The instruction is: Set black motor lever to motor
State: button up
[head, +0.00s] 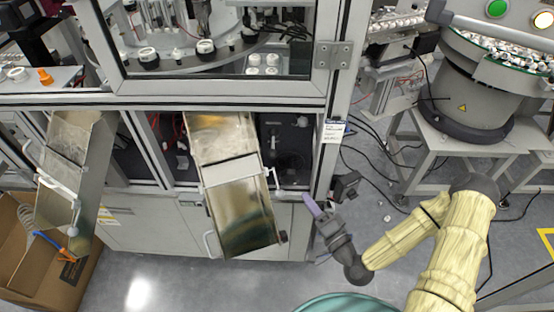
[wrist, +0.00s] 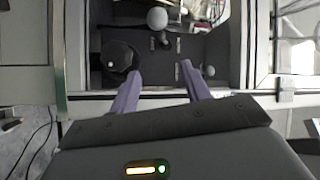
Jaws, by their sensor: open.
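My gripper (head: 312,205) is in front of the machine's lower right opening, its purple fingers pointing up toward it. In the wrist view my gripper (wrist: 161,74) has its two fingers spread, with nothing between them. Ahead of the fingers is a dark compartment (wrist: 205,45); it shows in the head view too (head: 287,150). A round black part (wrist: 117,57) sits at its left, just beyond the left fingertip and apart from it. A pale ball knob (wrist: 157,18) stands farther back. I cannot tell which part is the black motor lever or where its setting is marked.
A metal chute (head: 238,205) slopes out left of the compartment, with another chute (head: 70,185) farther left. A frame post (head: 328,120) and a small black box (head: 346,187) are close to my gripper. A bowl feeder (head: 475,85) stands at right, with cables on the floor.

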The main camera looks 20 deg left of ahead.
jog(key=shift+a, duration=0.1)
jog(key=p, duration=0.5)
send_near(273, 145)
jog(key=s+a+f+x, duration=0.1)
jog(key=x, duration=0.5)
jog(key=shift+d+f+b, duration=0.2)
jog(key=shift+b, duration=0.1)
grip_shut()
